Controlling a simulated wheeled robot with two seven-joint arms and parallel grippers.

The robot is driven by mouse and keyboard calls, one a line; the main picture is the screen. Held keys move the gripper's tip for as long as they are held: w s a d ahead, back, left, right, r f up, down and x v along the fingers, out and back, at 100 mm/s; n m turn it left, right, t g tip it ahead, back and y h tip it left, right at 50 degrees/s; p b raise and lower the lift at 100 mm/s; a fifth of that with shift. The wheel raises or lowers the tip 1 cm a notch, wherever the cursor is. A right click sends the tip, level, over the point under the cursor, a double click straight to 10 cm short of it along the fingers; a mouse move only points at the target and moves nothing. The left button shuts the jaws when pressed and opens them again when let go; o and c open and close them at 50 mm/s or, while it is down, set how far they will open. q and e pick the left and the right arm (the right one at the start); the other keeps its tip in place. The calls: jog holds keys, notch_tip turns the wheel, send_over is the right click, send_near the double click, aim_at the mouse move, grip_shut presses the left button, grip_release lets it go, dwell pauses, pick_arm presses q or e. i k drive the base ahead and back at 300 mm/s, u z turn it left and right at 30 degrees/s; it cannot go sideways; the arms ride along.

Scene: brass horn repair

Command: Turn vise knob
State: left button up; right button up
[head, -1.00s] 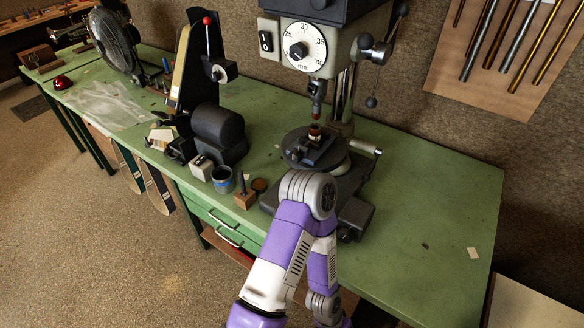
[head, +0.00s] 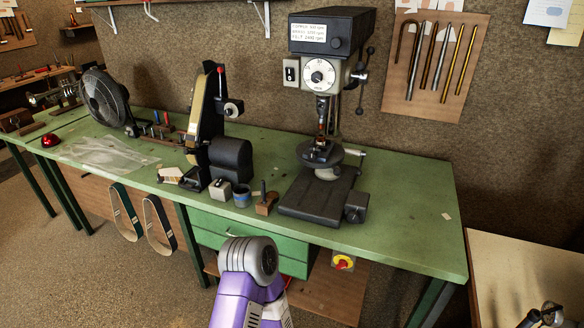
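A small dark vise (head: 318,154) sits on the round table (head: 338,159) of the drill press (head: 322,75). A small reddish-brown piece shows at the vise, under the drill chuck. The vise knob is too small to make out for sure. A light-handled crank (head: 354,152) sticks out to the right of the round table. A purple and grey arm of mine rises at the bottom middle, in front of the bench and well short of the vise.
The green bench (head: 410,222) is mostly clear right of the press. A belt sander (head: 208,110), a blue-grey cup (head: 242,196) and a wooden block (head: 266,206) stand left of it. A pale table (head: 520,270) is at right.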

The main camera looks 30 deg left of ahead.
aim_at(312, 156)
jog(key=u, duration=0.85)
jog(key=i, duration=0.3)
